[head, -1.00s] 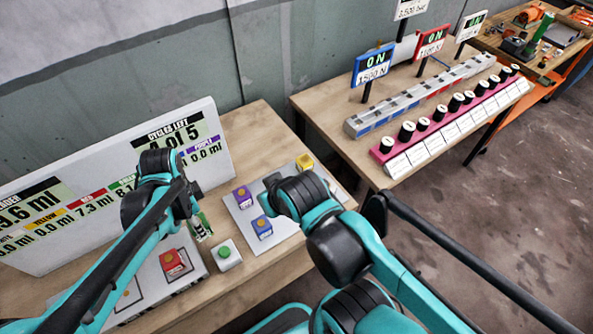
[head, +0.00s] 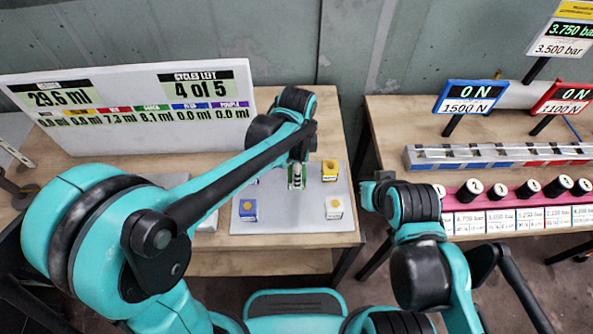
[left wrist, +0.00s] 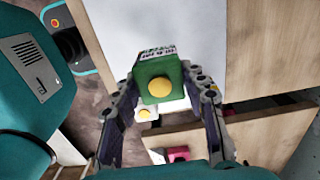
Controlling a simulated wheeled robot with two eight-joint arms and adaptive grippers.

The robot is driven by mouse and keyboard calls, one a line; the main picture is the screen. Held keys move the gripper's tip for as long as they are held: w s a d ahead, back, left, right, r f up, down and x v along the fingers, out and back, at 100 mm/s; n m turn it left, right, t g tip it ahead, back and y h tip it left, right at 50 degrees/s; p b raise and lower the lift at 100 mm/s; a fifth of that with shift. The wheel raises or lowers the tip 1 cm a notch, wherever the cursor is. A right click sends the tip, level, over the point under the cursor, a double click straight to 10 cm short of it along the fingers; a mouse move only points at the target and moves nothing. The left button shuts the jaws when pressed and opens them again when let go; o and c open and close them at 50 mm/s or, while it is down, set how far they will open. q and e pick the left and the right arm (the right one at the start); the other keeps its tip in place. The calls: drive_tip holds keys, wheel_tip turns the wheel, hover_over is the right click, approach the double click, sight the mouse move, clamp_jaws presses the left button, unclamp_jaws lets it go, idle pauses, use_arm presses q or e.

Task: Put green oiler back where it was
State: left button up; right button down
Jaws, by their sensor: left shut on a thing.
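The green oiler (left wrist: 160,82), a block with a round yellow button and a printed label, is between the fingers of my left gripper (left wrist: 160,95), which is shut on it. In the head view my left gripper (head: 297,182) is over the pale grey board (head: 285,226), among the other oilers. Whether the green oiler touches the board is unclear. My right gripper (head: 368,191) is right of the board; its fingers are too small to read.
On the board stand a blue oiler (head: 247,210), a yellow oiler (head: 329,171) and a pale block with an orange button (head: 333,208). Another oiler is partly hidden by my left arm. A display panel (head: 130,105) stands behind. A second table with weights (head: 500,190) is right.

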use_arm(q)
drive_tip(key=w+f+b, duration=0.1)
drive_tip(key=w+f, duration=0.1)
drive_tip(key=f, duration=0.1)
drive_tip(key=w+a+f+b, duration=0.1)
drive_tip(key=w+f, duration=0.1)
drive_tip(key=w, duration=0.1)
drive_tip(key=w+f+b, duration=0.2)
drive_tip(key=f, duration=0.1)
drive_tip(key=shift+w+a+f, duration=0.2)
drive_tip(key=shift+a+f, duration=0.1)
drive_tip(key=shift+f, duration=0.05)
drive_tip(key=shift+r, duration=0.1)
drive_tip(key=o, duration=0.8)
drive_tip(key=shift+f, duration=0.2)
drive_tip(key=o, duration=0.4)
